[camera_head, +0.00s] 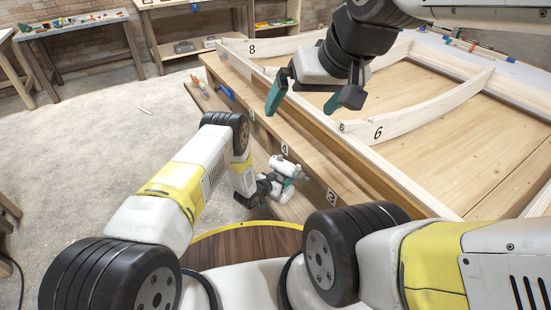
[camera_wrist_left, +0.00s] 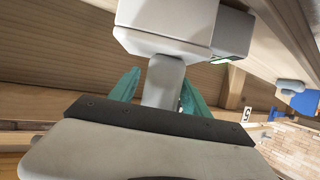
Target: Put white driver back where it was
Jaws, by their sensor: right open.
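The white driver (camera_head: 287,167) is at the end of my left arm, beside the bench's long near side, over its lower ledge. In the left wrist view its white body (camera_wrist_left: 165,30) fills the top, with the grey handle (camera_wrist_left: 163,82) between the teal fingers. My left gripper (camera_head: 274,185) is shut on this handle; it also shows in the left wrist view (camera_wrist_left: 160,92). The driver's far end is cut off there. I cannot tell whether the driver touches the ledge. My right gripper (camera_head: 308,100) is open and empty above the wooden frame, its teal fingertips wide apart.
The bench carries a wooden frame with a curved rib marked 6 (camera_head: 395,125). A blue tool (camera_head: 226,91) lies on the ledge (camera_head: 325,208) farther along. Side tables (camera_head: 75,25) with tools stand at the back left. The floor (camera_head: 100,120) to the left is open.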

